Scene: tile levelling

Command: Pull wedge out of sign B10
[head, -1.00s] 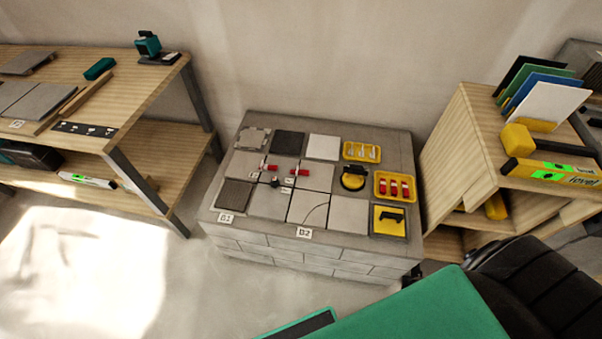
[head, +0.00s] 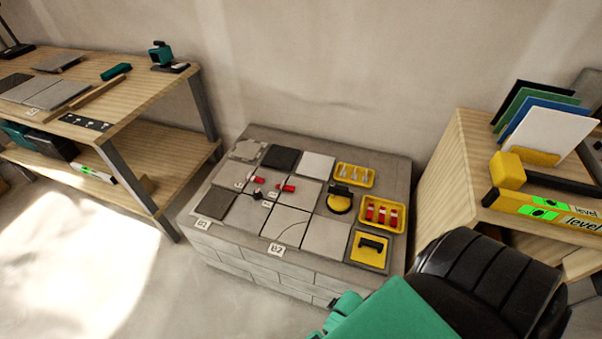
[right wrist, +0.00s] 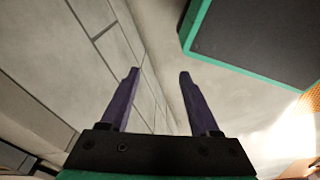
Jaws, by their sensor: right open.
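Two small red wedges, one left (head: 259,180) and one right (head: 286,188), sit at the tile joints on the block-built platform (head: 395,165) in the head view. Small white signs stand around them, such as one at the front (head: 266,204); their lettering is too small to read, so I cannot tell which is B10. My right gripper (right wrist: 158,82) is open and empty in the right wrist view, its two dark fingers apart beside the platform's block side. In the head view my right arm is at the lower right, off the tiles. My left gripper is not in view.
Larger signs B1 (head: 203,223) and B2 (head: 276,249) mark the front edge. On the platform's right are a yellow clip tray (head: 354,175), a suction cup (head: 340,200) and a yellow tray of red wedges (head: 382,215). Wooden shelves stand left (head: 185,85) and right (head: 468,150).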

